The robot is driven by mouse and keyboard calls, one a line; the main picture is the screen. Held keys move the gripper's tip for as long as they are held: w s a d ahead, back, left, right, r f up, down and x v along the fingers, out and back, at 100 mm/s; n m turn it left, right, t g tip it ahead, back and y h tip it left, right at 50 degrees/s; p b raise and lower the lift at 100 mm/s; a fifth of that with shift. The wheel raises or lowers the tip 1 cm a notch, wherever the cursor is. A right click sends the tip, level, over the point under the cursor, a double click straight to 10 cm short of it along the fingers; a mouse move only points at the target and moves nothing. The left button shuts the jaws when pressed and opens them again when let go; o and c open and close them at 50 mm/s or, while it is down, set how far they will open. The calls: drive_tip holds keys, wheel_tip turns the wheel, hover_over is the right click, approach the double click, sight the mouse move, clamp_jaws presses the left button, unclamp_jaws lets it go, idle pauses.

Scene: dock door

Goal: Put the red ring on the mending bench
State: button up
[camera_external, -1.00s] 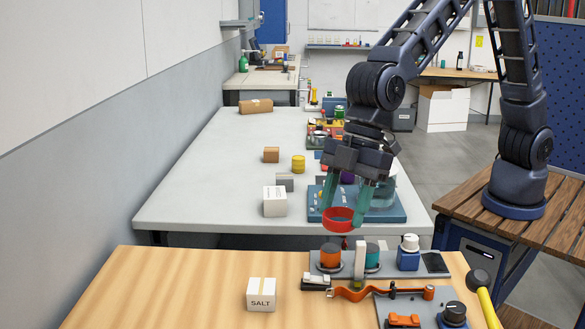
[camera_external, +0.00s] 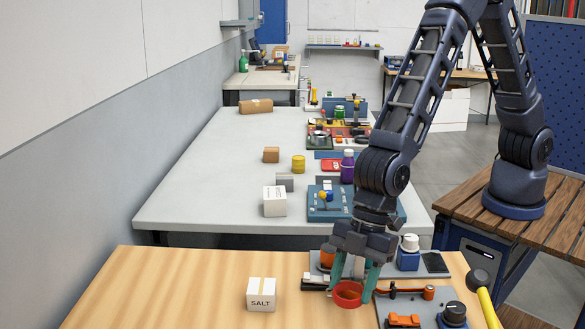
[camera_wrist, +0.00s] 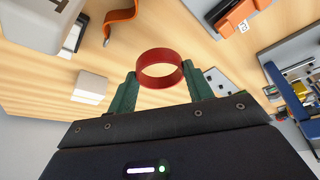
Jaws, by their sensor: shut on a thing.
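The red ring (camera_external: 347,294) is held between the green fingers of my gripper (camera_external: 353,286), low over the right part of the wooden bench (camera_external: 180,285). In the wrist view the red ring (camera_wrist: 160,68) sits between the two fingertips of my gripper (camera_wrist: 159,76), with the wood grain behind it. I cannot tell whether the ring touches the bench top. The pictures do not label which bench is the mending bench; this wooden one is nearest the camera.
A white salt box (camera_external: 261,294) stands left of the ring. An orange strap and a grey board with a black knob (camera_external: 455,312) lie to the right, beside a yellow-handled hammer (camera_external: 487,300). Bare wood lies at the left. A long grey table (camera_external: 200,190) stands behind.

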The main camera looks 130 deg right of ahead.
sight(345, 321)
drive_tip(key=shift+f, duration=2.55)
drive_tip(key=shift+f, duration=0.15)
drive_tip(key=o, duration=0.9)
drive_tip(key=shift+o, duration=0.2)
